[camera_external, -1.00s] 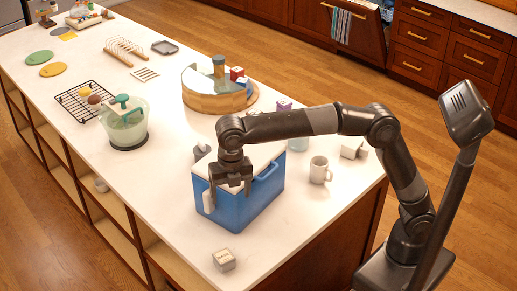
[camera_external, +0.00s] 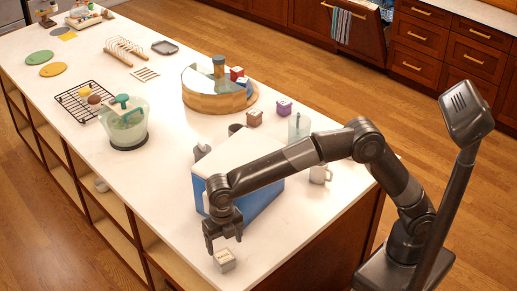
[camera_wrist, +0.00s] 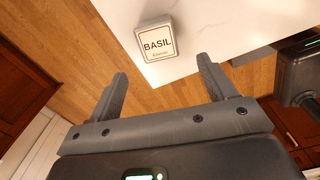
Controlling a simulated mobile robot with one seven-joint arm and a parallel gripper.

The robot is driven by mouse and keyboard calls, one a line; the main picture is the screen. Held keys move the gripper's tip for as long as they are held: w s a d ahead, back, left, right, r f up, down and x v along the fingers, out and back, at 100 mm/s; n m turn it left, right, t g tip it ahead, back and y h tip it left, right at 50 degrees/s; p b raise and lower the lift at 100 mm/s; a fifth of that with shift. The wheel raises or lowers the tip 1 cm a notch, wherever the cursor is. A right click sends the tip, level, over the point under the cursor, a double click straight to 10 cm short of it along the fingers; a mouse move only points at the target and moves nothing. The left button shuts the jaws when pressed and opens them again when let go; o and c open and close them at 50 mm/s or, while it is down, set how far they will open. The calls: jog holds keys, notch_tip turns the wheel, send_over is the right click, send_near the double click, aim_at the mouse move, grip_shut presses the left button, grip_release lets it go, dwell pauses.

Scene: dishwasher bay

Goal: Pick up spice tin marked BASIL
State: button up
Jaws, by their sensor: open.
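The spice tin marked BASIL (camera_wrist: 156,42) is a small pale box with a label on top, seen beyond my fingertips in the wrist view. In the external view the tin (camera_external: 225,260) sits on the white counter near its front corner. My gripper (camera_external: 224,245) is above and just behind the tin, pointing down. In the wrist view my gripper (camera_wrist: 163,82) has its fingers spread wide with nothing between them. The tin is not between the fingers.
A blue cooler with a white lid (camera_external: 250,200) stands close behind my gripper, partly hidden by my arm. Brown (camera_external: 254,118) and purple (camera_external: 284,107) tins stand further back. The counter around the BASIL tin is clear.

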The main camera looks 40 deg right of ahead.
aim_at(224, 256)
notch_tip(224, 256, down, 3)
jog(key=shift+f, duration=0.15)
jog(key=shift+w+f, duration=0.25)
jog(key=shift+f, duration=1.1)
jog(key=shift+w+f, duration=0.25)
jog(key=shift+f, duration=1.05)
jog(key=shift+c, duration=0.5)
jog(key=c, duration=1)
